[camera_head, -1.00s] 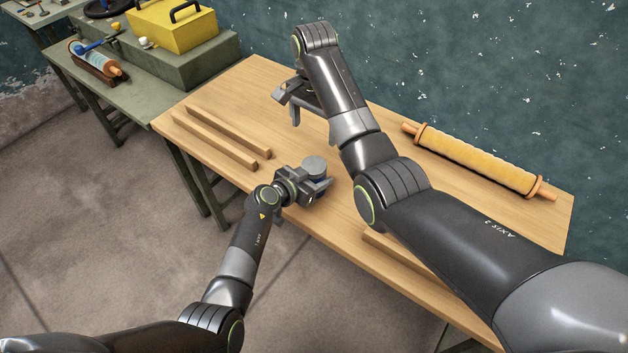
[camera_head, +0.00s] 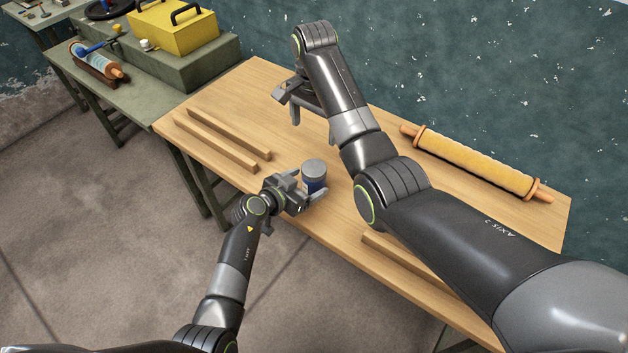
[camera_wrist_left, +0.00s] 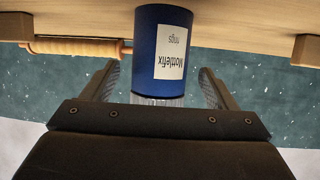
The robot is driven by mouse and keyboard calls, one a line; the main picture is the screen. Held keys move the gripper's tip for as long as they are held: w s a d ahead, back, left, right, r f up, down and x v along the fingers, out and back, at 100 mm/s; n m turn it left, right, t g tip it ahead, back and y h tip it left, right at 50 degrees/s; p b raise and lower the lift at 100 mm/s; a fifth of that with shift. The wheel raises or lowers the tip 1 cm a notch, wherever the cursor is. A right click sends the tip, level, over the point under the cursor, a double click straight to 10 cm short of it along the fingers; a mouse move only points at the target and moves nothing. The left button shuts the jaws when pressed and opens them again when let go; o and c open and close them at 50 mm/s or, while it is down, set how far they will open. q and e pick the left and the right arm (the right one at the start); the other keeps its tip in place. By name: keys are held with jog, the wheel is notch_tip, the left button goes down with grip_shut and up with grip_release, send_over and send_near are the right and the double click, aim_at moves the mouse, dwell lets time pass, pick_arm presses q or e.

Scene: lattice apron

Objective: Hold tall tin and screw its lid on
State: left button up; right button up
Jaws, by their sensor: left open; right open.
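The tall tin is a blue cylinder (camera_head: 315,186) with a round grey top (camera_head: 314,167), standing upright near the table's front edge. I cannot tell whether the grey top is a seated lid. In the left wrist view, which is upside down, the blue tin (camera_wrist_left: 145,50) has a white "Mottlefix rings" label and a ridged pale band at its upper end. My left gripper (camera_head: 305,187) is open beside the tin, its fingers spread to either side with gaps. My right gripper (camera_head: 287,106) is open and empty above the table, farther back.
Two wooden bars (camera_head: 229,134) lie at the table's left end. A yellow roller (camera_head: 475,160) lies along the back edge. Another bar (camera_head: 400,256) is partly hidden under my right arm. A side bench with a yellow box (camera_head: 172,25) stands at the left.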

pick_arm(q)
jog(key=p+v, duration=0.1)
jog(key=v, duration=1.2)
jog(key=shift+s+r, duration=0.1)
jog(key=shift+s, duration=0.05)
